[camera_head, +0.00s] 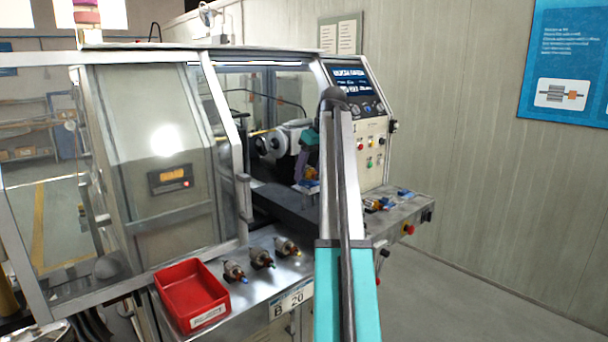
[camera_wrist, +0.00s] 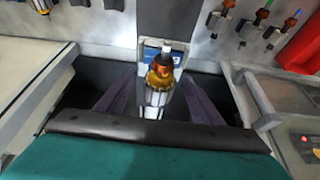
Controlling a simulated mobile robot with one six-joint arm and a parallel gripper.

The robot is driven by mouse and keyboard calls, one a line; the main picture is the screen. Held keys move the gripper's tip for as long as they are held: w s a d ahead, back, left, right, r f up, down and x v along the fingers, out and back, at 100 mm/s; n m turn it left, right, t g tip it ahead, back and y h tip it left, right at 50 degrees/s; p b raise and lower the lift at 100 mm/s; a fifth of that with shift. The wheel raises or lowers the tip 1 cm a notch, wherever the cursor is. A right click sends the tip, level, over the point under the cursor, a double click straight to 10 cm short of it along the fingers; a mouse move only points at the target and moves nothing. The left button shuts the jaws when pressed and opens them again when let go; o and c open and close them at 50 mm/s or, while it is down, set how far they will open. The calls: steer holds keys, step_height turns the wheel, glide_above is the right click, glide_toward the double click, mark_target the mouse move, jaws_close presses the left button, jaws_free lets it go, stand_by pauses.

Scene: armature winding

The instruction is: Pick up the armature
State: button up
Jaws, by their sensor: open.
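An armature (camera_wrist: 158,78) with orange copper windings and a shaft sits at a blue holder (camera_wrist: 176,55) inside the winding machine; it shows small in the head view (camera_head: 311,174). My gripper (camera_wrist: 158,100) has its two purple-grey fingers apart, one on each side of the armature. In the head view my gripper (camera_head: 303,178) points down inside the machine's opening.
A red bin (camera_head: 192,296) stands on the ledge's left end. Blue holders (camera_head: 378,204) sit on the right ledge below the control panel (camera_head: 357,95). The machine's door frame (camera_head: 226,150) stands left of my arm. Floor at right is clear.

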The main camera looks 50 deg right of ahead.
stand_by(0.3)
steer(key=c, duration=1.4)
steer(key=shift+r, duration=0.1)
steer(key=shift+c, duration=0.2)
